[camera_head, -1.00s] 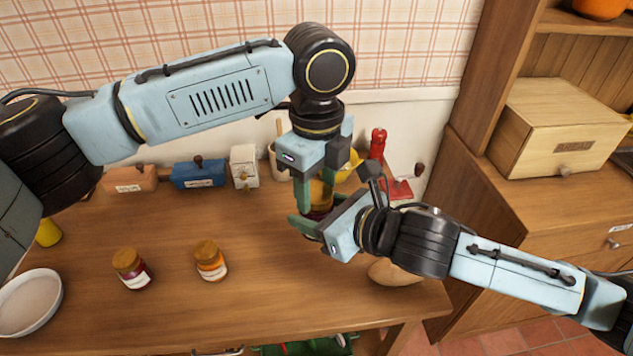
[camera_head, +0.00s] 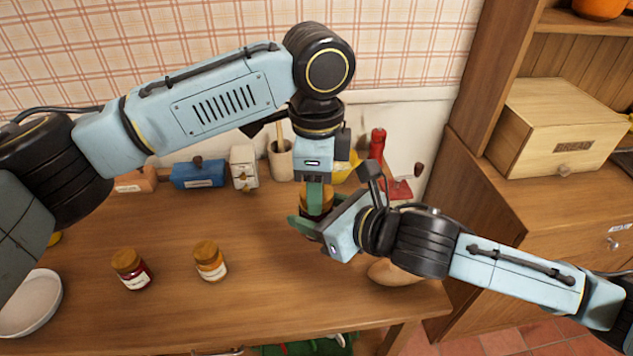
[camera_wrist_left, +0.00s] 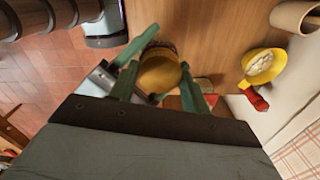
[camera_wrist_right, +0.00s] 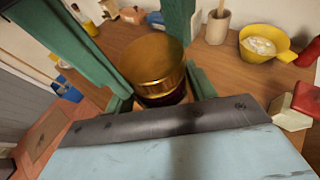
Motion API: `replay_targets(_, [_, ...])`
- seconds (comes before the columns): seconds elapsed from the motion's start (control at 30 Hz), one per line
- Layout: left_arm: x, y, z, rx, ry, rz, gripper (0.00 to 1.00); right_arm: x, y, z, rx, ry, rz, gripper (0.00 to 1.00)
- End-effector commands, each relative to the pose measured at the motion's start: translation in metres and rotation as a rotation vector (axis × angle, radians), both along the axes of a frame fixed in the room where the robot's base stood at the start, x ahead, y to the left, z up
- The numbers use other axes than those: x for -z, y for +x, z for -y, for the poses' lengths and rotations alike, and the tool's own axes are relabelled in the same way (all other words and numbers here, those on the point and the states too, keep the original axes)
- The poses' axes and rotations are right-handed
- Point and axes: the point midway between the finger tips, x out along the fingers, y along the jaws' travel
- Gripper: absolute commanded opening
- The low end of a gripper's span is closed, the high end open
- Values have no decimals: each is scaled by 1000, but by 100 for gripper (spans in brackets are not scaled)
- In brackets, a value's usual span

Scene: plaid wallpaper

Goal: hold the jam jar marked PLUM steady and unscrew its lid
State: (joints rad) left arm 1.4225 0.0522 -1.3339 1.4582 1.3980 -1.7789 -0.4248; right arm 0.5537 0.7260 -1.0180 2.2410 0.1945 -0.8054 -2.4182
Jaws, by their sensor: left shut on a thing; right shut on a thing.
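A jar with a gold-yellow lid (camera_head: 318,206) is between my two grippers, upright, over the right part of the table. Its lid fills the middle of the left wrist view (camera_wrist_left: 158,72) and the right wrist view (camera_wrist_right: 152,62). My left gripper (camera_head: 315,196) comes from above, its green fingers shut on the lid. My right gripper (camera_head: 309,226) comes from the right and is shut on the jar's dark body (camera_wrist_right: 165,98), below the lid. The lid sits on the jar. The jar's label is hidden, and I cannot tell whether its base touches the table.
A dark red jar (camera_head: 134,278) and an orange jar (camera_head: 210,268) stand left on the table (camera_head: 260,300). A white bowl (camera_head: 28,302) is at far left. Behind are a blue box (camera_head: 198,174), utensil pot (camera_head: 281,162) and yellow bowl (camera_head: 348,168). A loaf-like object (camera_head: 391,273) lies near my right gripper.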

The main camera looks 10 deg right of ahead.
Motion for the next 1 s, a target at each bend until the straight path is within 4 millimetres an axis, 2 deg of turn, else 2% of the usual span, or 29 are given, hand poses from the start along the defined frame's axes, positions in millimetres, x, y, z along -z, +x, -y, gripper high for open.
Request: replay_targets(1.0, [-22,0,0,1,1,0,20,-1,0,0,0,1,2,0])
